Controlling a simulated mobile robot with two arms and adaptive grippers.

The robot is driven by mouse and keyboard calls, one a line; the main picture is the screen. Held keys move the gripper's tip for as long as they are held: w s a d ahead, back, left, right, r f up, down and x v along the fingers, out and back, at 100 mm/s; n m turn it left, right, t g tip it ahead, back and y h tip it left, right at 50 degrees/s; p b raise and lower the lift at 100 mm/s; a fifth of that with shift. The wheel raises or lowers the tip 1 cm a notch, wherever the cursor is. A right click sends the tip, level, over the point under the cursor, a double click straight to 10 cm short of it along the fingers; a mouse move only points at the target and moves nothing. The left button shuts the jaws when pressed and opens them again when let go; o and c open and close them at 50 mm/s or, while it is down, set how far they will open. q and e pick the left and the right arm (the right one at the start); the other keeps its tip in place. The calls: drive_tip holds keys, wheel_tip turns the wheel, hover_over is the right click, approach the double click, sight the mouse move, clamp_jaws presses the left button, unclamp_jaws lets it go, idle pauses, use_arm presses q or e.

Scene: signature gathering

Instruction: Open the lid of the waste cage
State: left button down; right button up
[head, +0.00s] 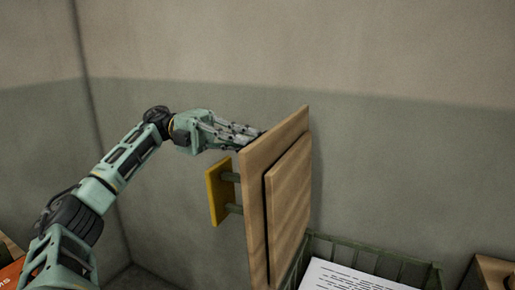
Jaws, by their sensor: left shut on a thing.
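The wooden lid (291,200) of the waste cage stands steeply upright at the left side of the cage's opening. A yellow handle plate (213,192) on two short dark posts sticks out from its left face. The green barred waste cage (408,268) is at the bottom right, its top uncovered beside the lid. My left gripper (256,134) reaches in from the left above the handle and is shut on the lid near its upper left edge; its fingertips are partly hidden there. My right gripper is out of view.
White printed paper (345,279) lies inside the cage. A wooden object (495,270) is at the bottom right edge. An orange-red item with white lettering (12,274) is at the bottom left. Grey-green walls stand behind, with a corner at left.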

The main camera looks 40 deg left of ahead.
use_arm(q)
drive_tip(key=shift+s+a+f, duration=0.1)
drive_tip(key=shift+a+f, duration=0.2)
drive_tip(key=shift+f, duration=0.25)
drive_tip(key=c, duration=1.8)
unclamp_jaws()
drive_tip(key=shift+r, duration=0.15)
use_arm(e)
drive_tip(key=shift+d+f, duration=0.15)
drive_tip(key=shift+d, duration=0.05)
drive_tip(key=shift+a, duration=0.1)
use_arm(q)
drive_tip(key=v, duration=0.7)
drive_tip(key=shift+a, duration=0.3)
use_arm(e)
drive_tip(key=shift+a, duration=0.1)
use_arm(q)
drive_tip(key=shift+s+r, duration=0.1)
